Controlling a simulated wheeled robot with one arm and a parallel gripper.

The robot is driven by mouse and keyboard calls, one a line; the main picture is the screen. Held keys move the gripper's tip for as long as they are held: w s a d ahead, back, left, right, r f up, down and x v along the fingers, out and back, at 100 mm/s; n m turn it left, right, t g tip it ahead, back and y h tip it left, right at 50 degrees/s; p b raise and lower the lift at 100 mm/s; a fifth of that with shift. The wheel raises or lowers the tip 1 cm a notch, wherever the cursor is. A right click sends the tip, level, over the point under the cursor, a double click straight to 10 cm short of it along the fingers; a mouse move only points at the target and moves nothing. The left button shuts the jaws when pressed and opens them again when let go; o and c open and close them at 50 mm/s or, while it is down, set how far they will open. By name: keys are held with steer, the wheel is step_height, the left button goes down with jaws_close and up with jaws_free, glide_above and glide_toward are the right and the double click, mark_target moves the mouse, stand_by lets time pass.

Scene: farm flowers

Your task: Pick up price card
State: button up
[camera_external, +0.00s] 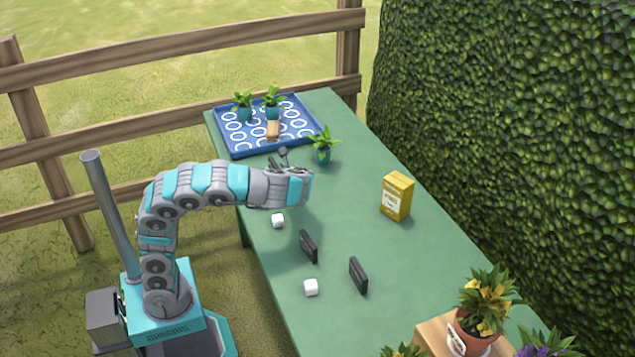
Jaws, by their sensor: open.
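Two small dark upright cards stand on the green table, and either could be the price card. One card (308,246) is just below and right of my gripper in the picture. The other card (358,275) is farther right and nearer the camera. Their faces are too small to read. My gripper (297,180) is above the table, beyond both cards and apart from them. It is open and holds nothing that I can see. Its fingertips are hard to make out.
A yellow box (397,197) stands to the right. A blue tray (232,148) with plants is at the far end, a potted plant (322,146) beside it. Flowerpots (475,335) fill the near right. A hedge (520,120) borders the table.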

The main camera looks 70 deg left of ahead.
mark_target(271, 167)
steer(key=x, duration=0.5)
steer(key=shift+s+a+f, duration=0.1)
steer(key=shift+s+f, duration=0.05)
steer(key=shift+f, duration=0.05)
jaws_close()
stand_by(0.4)
